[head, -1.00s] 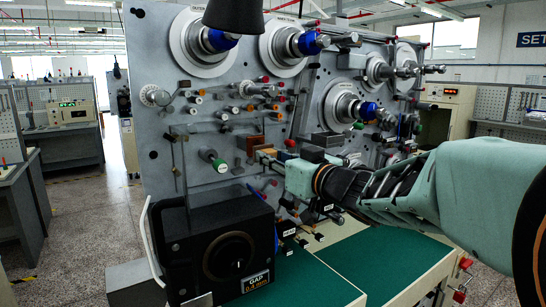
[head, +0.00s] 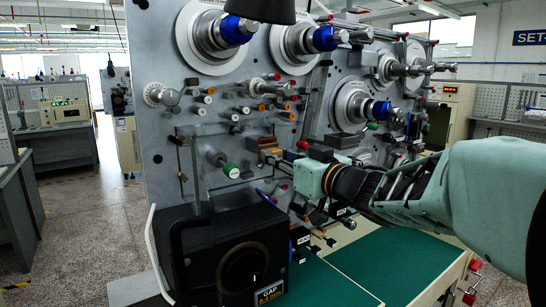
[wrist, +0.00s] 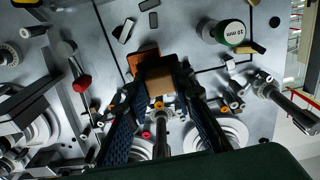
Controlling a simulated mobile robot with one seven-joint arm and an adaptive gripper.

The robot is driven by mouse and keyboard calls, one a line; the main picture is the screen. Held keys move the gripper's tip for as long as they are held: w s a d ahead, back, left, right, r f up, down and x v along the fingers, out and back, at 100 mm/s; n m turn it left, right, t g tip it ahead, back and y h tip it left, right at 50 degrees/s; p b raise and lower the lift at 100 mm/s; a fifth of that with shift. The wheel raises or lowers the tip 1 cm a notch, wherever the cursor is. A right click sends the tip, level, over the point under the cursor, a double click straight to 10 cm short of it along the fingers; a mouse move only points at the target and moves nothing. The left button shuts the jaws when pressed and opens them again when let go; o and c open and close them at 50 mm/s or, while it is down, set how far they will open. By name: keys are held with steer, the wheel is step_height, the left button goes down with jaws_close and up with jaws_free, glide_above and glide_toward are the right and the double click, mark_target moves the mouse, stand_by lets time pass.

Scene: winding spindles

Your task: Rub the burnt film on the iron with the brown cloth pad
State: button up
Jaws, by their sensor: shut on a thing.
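My gripper (wrist: 160,92) is shut on a small block with a tan face (wrist: 158,84), which looks like the brown cloth pad. In the wrist view the block sits between the fingertips, in front of a dark block and an orange-brown piece (wrist: 137,60) at the panel. I cannot tell which of these is the iron, nor see any burnt film. Whether the pad touches the piece behind it is unclear. In the head view my gripper (head: 288,160) reaches in from the right, close to the orange-brown piece (head: 268,142) on the grey panel.
The grey panel (head: 165,115) carries spindles, rollers and pegs close around my gripper. A green-ended knob (head: 231,170) sticks out to the left. A black box with a GAP label (head: 225,250) stands below left. A green work surface (head: 385,262) lies below my arm.

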steer(key=shift+x, duration=0.95)
stand_by(0.3)
steer(key=shift+d, duration=0.1)
steer(key=w+d+p, duration=0.2)
steer(key=d, duration=0.1)
steer(key=shift+w+p, duration=0.1)
steer(key=shift+p, duration=0.25)
steer(key=shift+s+a+r+b, duration=0.15)
steer(key=shift+s+a, duration=0.2)
steer(key=shift+a, duration=0.2)
steer(key=shift+s+a+f+b, duration=0.15)
steer(key=shift+s+a, duration=0.25)
steer(key=shift+a, duration=0.2)
steer(key=shift+s+a+r+b, duration=0.15)
steer(key=shift+s+a, duration=0.2)
steer(key=shift+a, duration=0.2)
steer(key=shift+p+v, duration=0.65)
steer(key=shift+v, duration=2.25)
